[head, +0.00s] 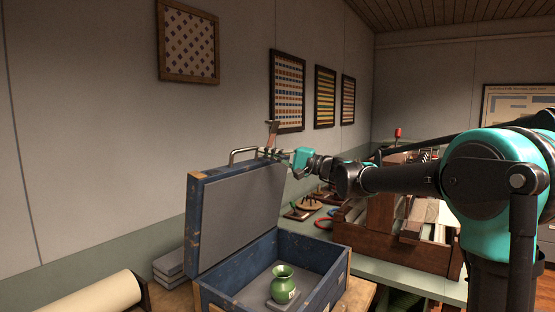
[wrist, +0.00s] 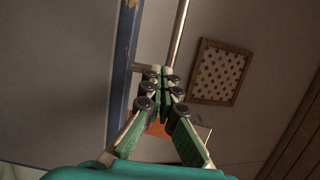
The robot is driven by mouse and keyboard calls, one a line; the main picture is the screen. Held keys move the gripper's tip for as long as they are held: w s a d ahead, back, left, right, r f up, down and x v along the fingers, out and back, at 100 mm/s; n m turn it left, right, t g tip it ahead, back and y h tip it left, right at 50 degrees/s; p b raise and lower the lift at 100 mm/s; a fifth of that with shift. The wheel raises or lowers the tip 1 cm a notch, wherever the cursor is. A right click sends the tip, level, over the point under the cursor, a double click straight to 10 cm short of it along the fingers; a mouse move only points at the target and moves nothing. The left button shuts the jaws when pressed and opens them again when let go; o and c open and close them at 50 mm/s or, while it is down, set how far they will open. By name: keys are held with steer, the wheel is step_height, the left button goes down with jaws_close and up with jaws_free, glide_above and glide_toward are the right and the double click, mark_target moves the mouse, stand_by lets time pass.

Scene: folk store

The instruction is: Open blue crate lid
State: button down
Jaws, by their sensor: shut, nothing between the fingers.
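The blue crate (head: 268,252) stands on a wooden surface at the lower middle of the head view. Its lid (head: 196,222), blue-edged with a grey inner face, stands raised and upright at the crate's back left. A metal bar handle (head: 233,153) is at the lid's top edge; it also shows in the wrist view (wrist: 180,28). My gripper (head: 277,153) is at the right end of the handle, above the lid's top edge. In the wrist view, its fingers (wrist: 162,80) are together and empty, close beside the handle; whether they touch it is unclear.
A green vase (head: 283,287) stands inside the crate. Grey blocks (head: 169,263) and a cream roll (head: 92,302) lie to the left. A wooden box of goods (head: 397,240) is on the green table to the right. Framed pictures (head: 187,42) hang on the wall behind.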

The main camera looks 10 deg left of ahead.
mark_target(256, 149)
steer(key=shift+h, duration=0.8)
steer(key=a, duration=0.1)
steer(key=w+a, duration=0.1)
steer(key=a, duration=0.2)
steer(key=shift+w+a+r, duration=0.25)
steer(key=shift+w+r, duration=0.1)
steer(key=shift+r, duration=0.05)
steer(key=shift+d, duration=0.1)
